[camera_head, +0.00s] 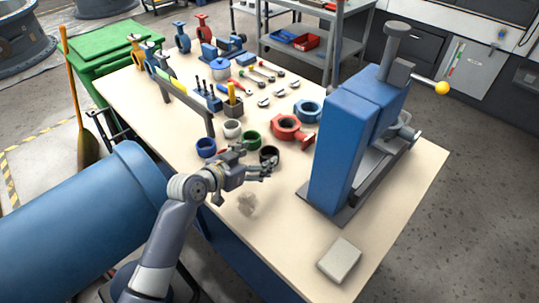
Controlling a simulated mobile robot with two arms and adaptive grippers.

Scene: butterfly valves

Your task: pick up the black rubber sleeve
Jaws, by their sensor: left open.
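The black rubber sleeve (270,152) is a short dark ring standing on the pale workbench (330,240), near its middle. My left gripper (268,168) reaches in from the lower left, just in front of the sleeve. Its fingers are open, with nothing seen in them. The fingers overlap the near side of the sleeve in the picture, so I cannot tell whether they touch it. The sleeve's lower near side is partly hidden. My right gripper is not in view.
Blue (206,148), green (251,140) and white (232,129) sleeves stand close by. Red (286,126) and blue (308,110) valve bodies lie behind. A tall blue press (345,140) stands to the right. A grey block (339,260) lies near the front edge.

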